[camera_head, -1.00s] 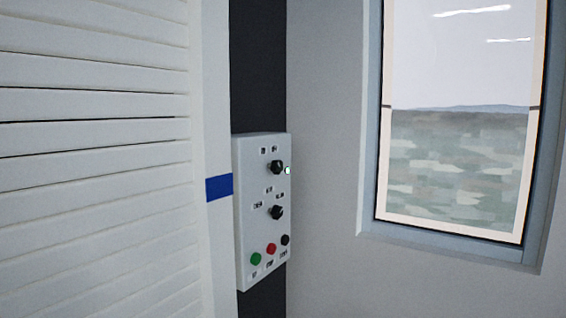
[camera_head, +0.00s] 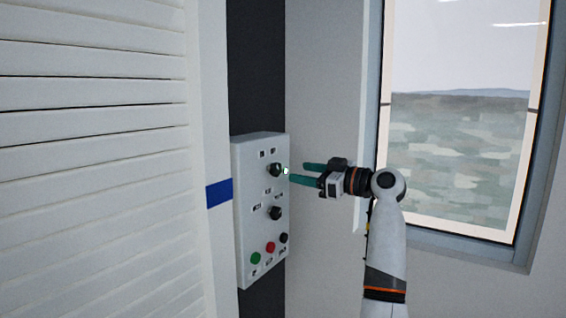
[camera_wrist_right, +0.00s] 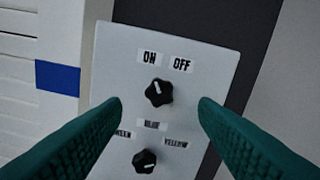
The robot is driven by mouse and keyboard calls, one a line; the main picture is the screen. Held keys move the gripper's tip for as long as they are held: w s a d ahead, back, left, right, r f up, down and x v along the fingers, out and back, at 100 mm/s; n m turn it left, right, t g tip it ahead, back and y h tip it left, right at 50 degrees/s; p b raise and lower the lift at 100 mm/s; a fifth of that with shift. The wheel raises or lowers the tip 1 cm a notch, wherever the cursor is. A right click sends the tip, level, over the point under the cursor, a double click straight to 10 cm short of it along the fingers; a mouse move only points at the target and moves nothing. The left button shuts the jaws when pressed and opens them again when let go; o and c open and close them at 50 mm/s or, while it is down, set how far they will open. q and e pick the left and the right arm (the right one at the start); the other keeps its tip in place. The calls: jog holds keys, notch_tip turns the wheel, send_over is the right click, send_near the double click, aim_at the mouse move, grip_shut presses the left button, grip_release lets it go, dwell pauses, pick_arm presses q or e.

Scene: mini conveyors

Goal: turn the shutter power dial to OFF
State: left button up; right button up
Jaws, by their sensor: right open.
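The white control box (camera_head: 260,235) hangs on a dark strip beside the shutter (camera_head: 95,160). Its upper black dial (camera_head: 275,170) sits below labels that read ON and OFF in the right wrist view (camera_wrist_right: 158,93). The dial's white mark appears to point up and left, towards ON. A second dial (camera_head: 274,213) is below, with colour labels (camera_wrist_right: 145,161). My right gripper (camera_head: 299,173) is open and empty, just right of the box. In the wrist view its teal fingers frame the upper dial from a distance, not touching it. My left gripper is out of view.
Green (camera_head: 255,258), red (camera_head: 270,247) and black (camera_head: 282,238) buttons line the box's lower part. A framed window (camera_head: 372,130) is to the right, with bare wall between.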

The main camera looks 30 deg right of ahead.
aim_at(278, 169)
jog(key=p+x, duration=0.2)
jog(key=x, duration=0.4)
jog(key=shift+r+p, duration=0.2)
jog(key=shift+p, duration=0.15)
jog(key=shift+w+a+f, duration=0.15)
jog(key=shift+w+a, duration=0.05)
jog(key=shift+w, duration=0.3)
